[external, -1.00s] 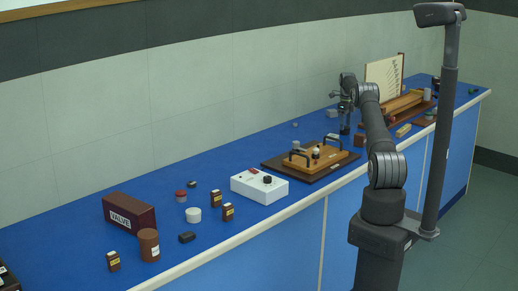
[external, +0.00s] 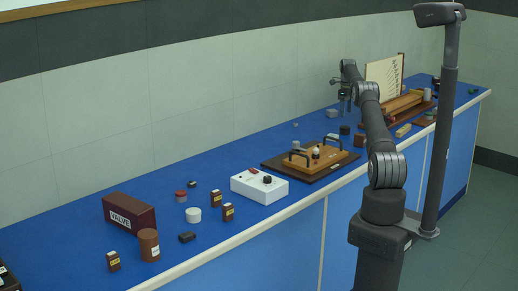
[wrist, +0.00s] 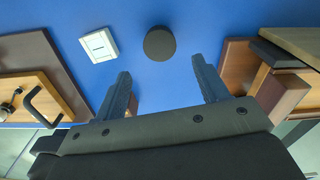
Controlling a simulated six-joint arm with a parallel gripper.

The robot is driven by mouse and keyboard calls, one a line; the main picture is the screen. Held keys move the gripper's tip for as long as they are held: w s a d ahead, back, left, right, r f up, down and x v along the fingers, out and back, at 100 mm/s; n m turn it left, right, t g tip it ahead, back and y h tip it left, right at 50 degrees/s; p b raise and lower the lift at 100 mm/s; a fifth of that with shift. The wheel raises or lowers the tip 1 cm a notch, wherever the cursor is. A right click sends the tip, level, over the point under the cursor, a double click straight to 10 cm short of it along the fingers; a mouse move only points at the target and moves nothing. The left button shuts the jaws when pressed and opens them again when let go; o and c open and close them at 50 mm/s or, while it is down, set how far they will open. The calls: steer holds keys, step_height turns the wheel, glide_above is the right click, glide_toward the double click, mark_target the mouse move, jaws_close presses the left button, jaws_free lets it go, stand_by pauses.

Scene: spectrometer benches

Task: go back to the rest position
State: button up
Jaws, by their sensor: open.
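My gripper (external: 346,104) is raised above the far half of the blue bench in the external view. In the wrist view my gripper (wrist: 162,72) has its two fingers wide apart with nothing between them. A dark round cylinder (wrist: 159,43) stands on the bench beyond the fingertips, apart from them. It also shows in the external view as a small dark cylinder (external: 345,130) below the gripper.
A dark board with a wooden block and black handles (external: 318,158) lies nearer the camera. A small pale box (wrist: 99,44) lies near the cylinder. A wooden apparatus (external: 402,103) stands at the right. A white control box (external: 259,187) and several small containers stand at the left.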

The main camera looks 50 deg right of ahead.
mark_target(345, 127)
step_height(345, 127, down, 9)
steer(key=shift+r, duration=0.15)
step_height(345, 127, up, 4)
steer(key=shift+f, duration=0.25)
steer(key=s+d+r, duration=0.3)
steer(key=s+r, duration=0.4)
steer(key=s, duration=0.4)
steer(key=w+a+n, duration=0.4)
steer(key=w+a, duration=1.5)
steer(key=a, duration=0.4)
steer(key=w+a+n, duration=0.2)
steer(key=w+a, duration=0.2)
steer(key=a, duration=1)
steer(key=w+a+n, duration=0.2)
steer(key=w+a, duration=0.3)
steer(key=a, duration=0.8)
steer(key=shift+a+n, duration=0.3)
steer(key=shift+a, duration=0.05)
stand_by(0.5)
